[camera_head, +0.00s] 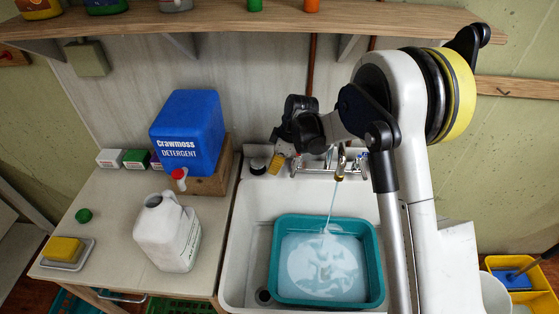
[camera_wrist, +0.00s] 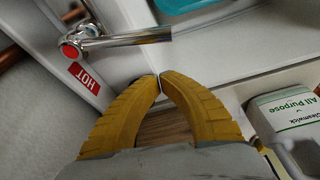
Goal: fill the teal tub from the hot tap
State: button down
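The teal tub (camera_head: 375,262) sits in the white sink, with pale, cloudy water inside below its rim. A stream (camera_head: 329,208) runs from the tap spout (camera_head: 340,172) into the tub. My gripper (camera_head: 275,168) is at the tap's left end, pointing down. In the wrist view my gripper (camera_wrist: 160,76) has its yellow fingertips together with nothing between them. The hot tap handle (camera_wrist: 78,42), with a red cap, lies just beyond the fingertips, apart from them, beside a red HOT label (camera_wrist: 83,76). The tub's edge (camera_wrist: 190,5) shows at the top.
A blue detergent container (camera_head: 188,130) stands on a wooden block (camera_head: 213,182) left of the sink. A white jug (camera_head: 168,235) and a yellow sponge (camera_head: 63,249) are on the counter. A wooden shelf (camera_head: 240,18) runs above. A yellow bucket (camera_head: 540,300) is at right.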

aim_at(295, 166)
jog(key=shift+s+d+r, duration=0.15)
jog(key=shift+s+d, duration=0.05)
jog(key=shift+d, duration=0.75)
jog(key=shift+s+d+r, duration=0.15)
jog(key=shift+s+d, duration=0.05)
jog(key=shift+d, duration=0.75)
jog(key=shift+s+d+b, duration=0.3)
jog(key=shift+d+b, duration=0.15)
jog(key=shift+d, duration=0.05)
jog(key=shift+a, duration=0.1)
